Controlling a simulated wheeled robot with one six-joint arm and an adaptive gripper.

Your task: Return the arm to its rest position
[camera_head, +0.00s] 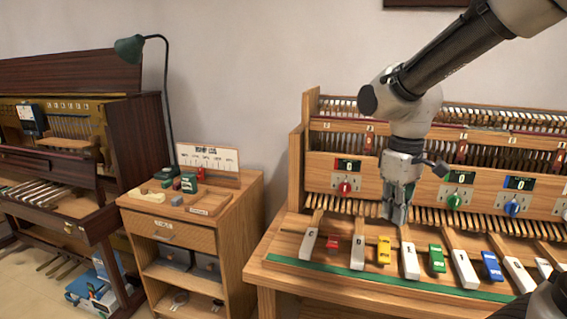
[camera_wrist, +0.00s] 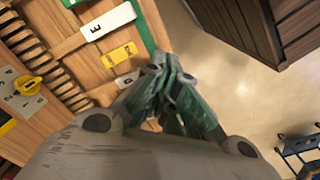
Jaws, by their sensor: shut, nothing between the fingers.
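My gripper (camera_head: 397,212) points down above the key bench, over the row of keys between the yellow key (camera_head: 384,250) and the white key (camera_head: 410,261) to its right. In the wrist view my gripper (camera_wrist: 170,68) is shut with its green-grey fingertips together and nothing between them. The wrist view also shows a white key marked E (camera_wrist: 108,29) and a yellow key (camera_wrist: 119,54). My arm reaches in from the upper right in the head view. I cannot tell how high the fingertips are above the keys.
The wooden piano bench (camera_head: 262,272) has red (camera_head: 332,244), green (camera_head: 437,259) and blue (camera_head: 491,266) keys, with dials and displays behind. A small cabinet (camera_head: 233,217) with blocks and a lamp (camera_head: 130,48) stand left. A dark upright piano (camera_head: 130,130) is further left.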

